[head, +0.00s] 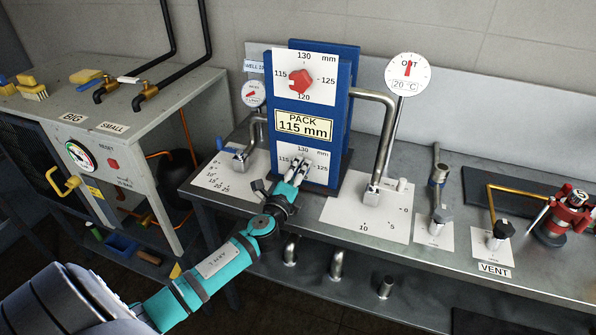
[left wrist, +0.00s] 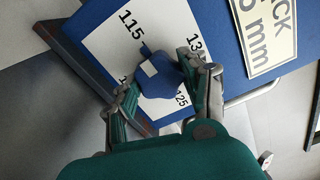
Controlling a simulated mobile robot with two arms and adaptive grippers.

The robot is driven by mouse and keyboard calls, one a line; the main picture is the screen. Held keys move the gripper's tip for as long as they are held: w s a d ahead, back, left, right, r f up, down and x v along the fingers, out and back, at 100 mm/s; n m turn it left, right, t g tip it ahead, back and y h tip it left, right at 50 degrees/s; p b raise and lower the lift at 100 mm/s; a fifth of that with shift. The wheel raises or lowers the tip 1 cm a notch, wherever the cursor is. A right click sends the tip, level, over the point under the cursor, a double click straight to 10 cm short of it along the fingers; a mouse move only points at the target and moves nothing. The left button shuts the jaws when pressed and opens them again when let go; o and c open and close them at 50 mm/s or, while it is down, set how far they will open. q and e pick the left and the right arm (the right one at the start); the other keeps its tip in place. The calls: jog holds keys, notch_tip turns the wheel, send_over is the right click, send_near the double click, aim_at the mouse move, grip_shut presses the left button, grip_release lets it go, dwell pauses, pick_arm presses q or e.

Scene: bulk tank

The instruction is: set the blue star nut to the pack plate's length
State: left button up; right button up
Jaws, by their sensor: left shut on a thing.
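The blue star nut (left wrist: 160,82) sits on the lower white dial (left wrist: 104,48), with 115, 130 and 125 readable around it. A pale mark on the nut faces left in the left wrist view; I cannot tell exactly which number it points at. My left gripper (left wrist: 158,84) is shut on the nut, one finger on each side. The pack plate (head: 304,125) above reads 115 mm. My right gripper is out of view.
The blue stand (head: 346,100) carries an upper dial with a red star nut (head: 301,81). Bent metal pipes (head: 388,125) flank the stand. A round OUT gauge (head: 408,72) stands to the right. Valves and a red device (head: 567,212) occupy the bench's right end.

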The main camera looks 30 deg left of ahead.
pick_arm(q)
jog(key=shift+f+m, duration=0.1)
jog(key=shift+m, duration=0.3)
jog(key=o, duration=1.2)
jog(key=shift+s, duration=0.1)
jog(key=v, duration=1.1)
jog(key=shift+s, duration=0.4)
